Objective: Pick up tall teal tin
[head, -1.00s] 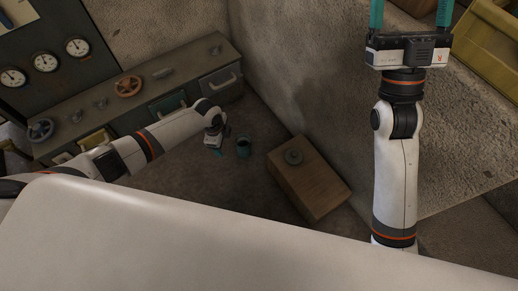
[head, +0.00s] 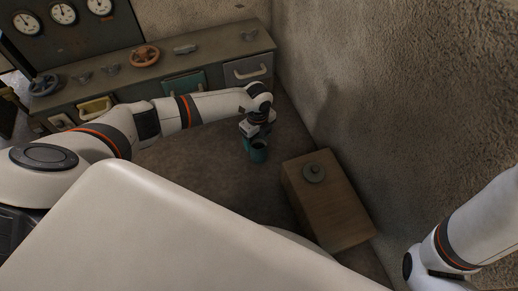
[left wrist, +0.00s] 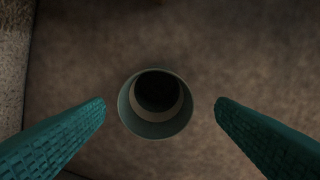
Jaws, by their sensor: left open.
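The teal tin (head: 259,153) stands upright on the floor in the head view, left of a wooden box. In the left wrist view I look down into its round open top (left wrist: 156,130); its inside is dark. My left gripper (head: 250,143) is at the tin in the head view, partly hidden by its own wrist. In the left wrist view its two teal fingers (left wrist: 160,106) are spread wide, one on each side of the rim with a gap on both sides. My right arm shows at the lower right of the head view, but its gripper is out of view.
A grey cabinet (head: 215,48) with valve wheels, drawers and gauges runs along the back. A rough wall rises at right.

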